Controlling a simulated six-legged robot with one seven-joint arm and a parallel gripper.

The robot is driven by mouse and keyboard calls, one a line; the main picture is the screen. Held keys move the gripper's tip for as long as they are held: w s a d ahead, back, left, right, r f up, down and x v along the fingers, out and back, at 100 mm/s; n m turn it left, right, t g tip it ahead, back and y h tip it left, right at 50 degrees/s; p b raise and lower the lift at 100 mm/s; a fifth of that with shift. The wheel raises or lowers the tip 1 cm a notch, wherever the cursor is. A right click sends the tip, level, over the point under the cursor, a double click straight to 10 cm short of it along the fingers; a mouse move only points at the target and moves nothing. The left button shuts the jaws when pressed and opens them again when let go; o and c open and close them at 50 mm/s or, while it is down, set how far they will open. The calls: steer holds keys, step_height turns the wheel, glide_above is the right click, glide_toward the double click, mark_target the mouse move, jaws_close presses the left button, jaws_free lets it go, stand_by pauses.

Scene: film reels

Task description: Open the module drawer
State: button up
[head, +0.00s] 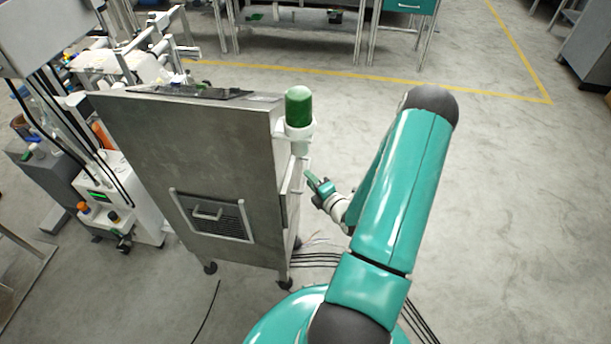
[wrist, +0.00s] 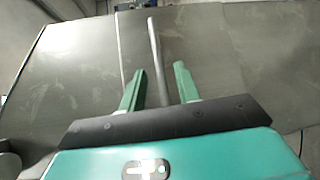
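A grey metal cabinet (head: 180,150) on casters stands left of my arm in the head view. My gripper (head: 316,184) is at its right-hand side, below the green-capped holder. In the wrist view my gripper (wrist: 160,85) has its two green fingers apart, with a slim metal bar handle (wrist: 155,45) running between them in front of a grey panel (wrist: 220,50). A gap shows on either side of the bar. The handle's lower end is hidden by the gripper body. The drawer's edges are not clear, so I cannot tell how far out it is.
A green cylinder (head: 298,106) sits in a white holder on the cabinet's right side. A vented panel with a handle (head: 207,214) is on the cabinet's near face. Black cables (head: 315,260) lie on the floor by the casters. The floor to the right is clear.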

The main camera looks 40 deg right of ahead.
steer(key=shift+w+d+f, duration=0.1)
steer(key=shift+w+f, duration=0.05)
steer(key=shift+w, duration=0.7)
steer(key=shift+w+d+f, duration=0.1)
steer(key=shift+w, duration=0.7)
jaws_close()
steer(key=s+d, duration=0.8)
steer(key=s, duration=0.3)
steer(key=s+d, duration=0.8)
steer(key=s, duration=0.3)
steer(key=shift+d, duration=0.35)
jaws_free()
